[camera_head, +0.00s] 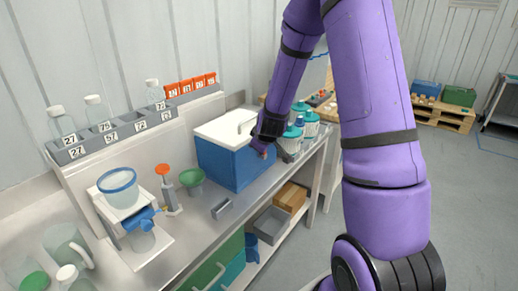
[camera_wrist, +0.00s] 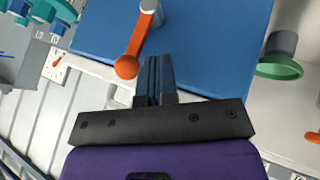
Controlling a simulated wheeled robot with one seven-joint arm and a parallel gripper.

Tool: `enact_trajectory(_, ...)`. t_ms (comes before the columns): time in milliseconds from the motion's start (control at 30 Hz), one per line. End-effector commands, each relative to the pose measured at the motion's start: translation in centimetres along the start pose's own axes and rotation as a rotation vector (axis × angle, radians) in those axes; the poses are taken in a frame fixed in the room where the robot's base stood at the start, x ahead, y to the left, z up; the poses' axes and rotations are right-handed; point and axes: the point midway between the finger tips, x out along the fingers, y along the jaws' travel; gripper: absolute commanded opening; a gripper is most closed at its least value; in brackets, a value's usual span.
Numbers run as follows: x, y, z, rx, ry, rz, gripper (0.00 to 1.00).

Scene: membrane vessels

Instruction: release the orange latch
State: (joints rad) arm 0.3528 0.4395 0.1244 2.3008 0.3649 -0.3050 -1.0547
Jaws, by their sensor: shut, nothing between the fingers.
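The orange latch (camera_wrist: 128,66) shows in the wrist view as a lever with a round end, running up to a grey pivot on the side of a blue box (camera_wrist: 208,52). In the head view the blue box (camera_head: 222,165) stands on the bench under a white lid. My gripper (camera_wrist: 153,64) is shut and empty. In the wrist view its fingertips lie just right of the latch's round end; I cannot tell whether they touch it. In the head view my arm reaches to the box's right side and hides the latch there.
Teal-capped bottles (camera_head: 309,122) stand close behind my wrist. A green funnel (camera_head: 192,178) and an orange-topped stand (camera_head: 163,172) are left of the box. A grey block (camera_head: 222,209) lies in front. A shelf below holds a grey bin (camera_head: 270,224).

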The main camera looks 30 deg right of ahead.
Motion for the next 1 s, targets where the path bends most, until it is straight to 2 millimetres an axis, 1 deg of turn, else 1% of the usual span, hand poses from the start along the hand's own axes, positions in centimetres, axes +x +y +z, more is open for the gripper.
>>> enact_trajectory(33, 0.1, 0.4, 0.0, 0.002, 0.0, 0.001, 0.0)
enact_trajectory(200, 0.3, 1.1, -0.1, 0.0, 0.0, 0.001, 0.0)
enact_trajectory(633, 0.4, 1.1, -0.1, 0.001, 0.0, -0.001, 0.0)
enact_trajectory(1000, 0.7, 1.5, -0.5, 0.019, -0.003, -0.035, 0.0)
